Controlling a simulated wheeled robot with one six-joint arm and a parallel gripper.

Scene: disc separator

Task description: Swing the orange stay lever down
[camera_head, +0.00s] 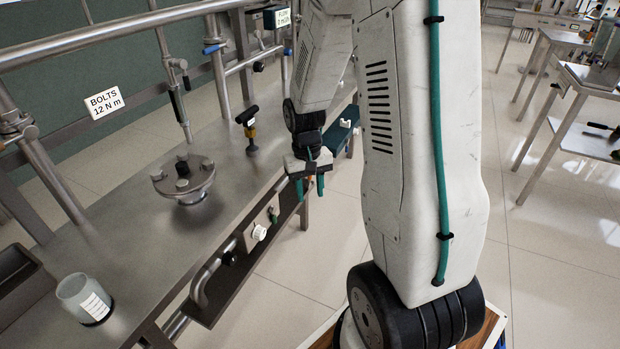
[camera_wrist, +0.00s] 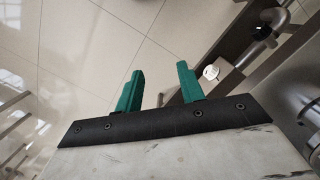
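My gripper (camera_head: 310,188) hangs just off the bench's front edge in the head view, fingers pointing down. In the wrist view, its two green fingers (camera_wrist: 160,84) stand apart with nothing between them. No orange lever shows clearly in the wrist view.
The steel bench (camera_head: 135,235) bears a glass beaker (camera_head: 84,299) and a black T-handled tool (camera_head: 250,133). Tiled floor (camera_head: 540,240) is open at right.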

